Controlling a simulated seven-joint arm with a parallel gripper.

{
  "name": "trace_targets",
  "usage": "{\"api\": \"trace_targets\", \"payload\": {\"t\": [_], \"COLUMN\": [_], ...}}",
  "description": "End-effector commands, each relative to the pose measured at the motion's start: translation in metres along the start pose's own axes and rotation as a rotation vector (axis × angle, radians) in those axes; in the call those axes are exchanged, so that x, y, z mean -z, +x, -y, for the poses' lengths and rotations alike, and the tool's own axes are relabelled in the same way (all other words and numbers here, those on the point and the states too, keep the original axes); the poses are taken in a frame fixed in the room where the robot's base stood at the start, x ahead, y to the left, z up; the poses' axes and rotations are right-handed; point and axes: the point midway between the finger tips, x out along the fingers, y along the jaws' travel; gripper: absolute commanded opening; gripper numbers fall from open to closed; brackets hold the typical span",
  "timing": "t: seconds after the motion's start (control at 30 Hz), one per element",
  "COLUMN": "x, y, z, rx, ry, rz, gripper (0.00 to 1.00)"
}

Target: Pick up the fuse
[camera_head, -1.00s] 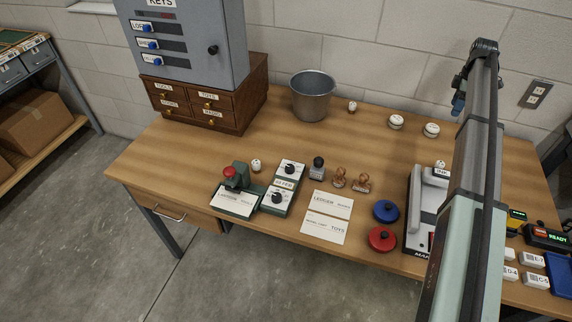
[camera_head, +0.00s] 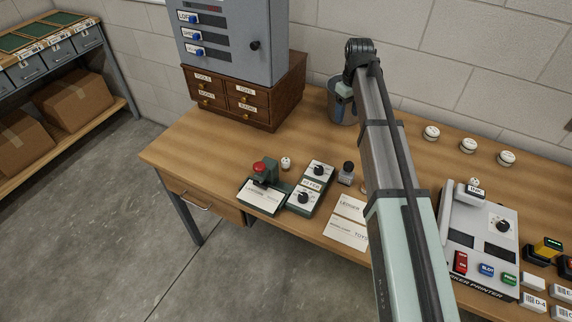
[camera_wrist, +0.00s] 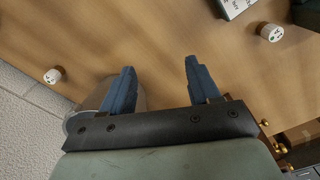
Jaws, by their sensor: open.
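No piece is plainly marked as the fuse. Small white round pieces with dark marks stand on the wooden desk; I cannot tell if one is the fuse. One (camera_head: 286,163) is behind the red-knobbed device; it also shows in the wrist view (camera_wrist: 270,32). Three more, (camera_head: 431,132), (camera_head: 469,143) and (camera_head: 506,158), line the back right. Another small white piece (camera_wrist: 54,75) is at the left in the wrist view. My gripper (camera_wrist: 159,64) is open, its blue fingers apart with bare desk between them. In the head view it overlaps the metal bucket (camera_head: 333,98).
A wooden drawer cabinet (camera_head: 268,108) under a grey key box (camera_head: 262,30) stands left of the bucket. A green device with a red knob (camera_head: 259,168), a dial unit (camera_head: 303,196) and cards (camera_head: 345,233) lie at the front. A marker printer (camera_head: 480,262) is right.

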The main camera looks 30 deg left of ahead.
Motion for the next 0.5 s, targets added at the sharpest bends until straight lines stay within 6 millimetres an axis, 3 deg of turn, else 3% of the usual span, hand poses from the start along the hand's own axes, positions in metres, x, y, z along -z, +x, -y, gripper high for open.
{"api": "trace_targets", "payload": {"t": [0.03, 0.1, 0.3, 0.5], "x": [0.004, 0.010, 0.020, 0.022], "y": [0.000, -0.001, -0.002, -0.003], "z": [0.028, 0.061, 0.146, 0.199], "rx": [0.000, 0.000, 0.000, 0.000], "ry": [0.014, 0.046, 0.134, 0.194], "rz": [0.000, -0.001, -0.001, 0.000], "gripper": [0.61, 0.61, 0.61, 0.61]}}
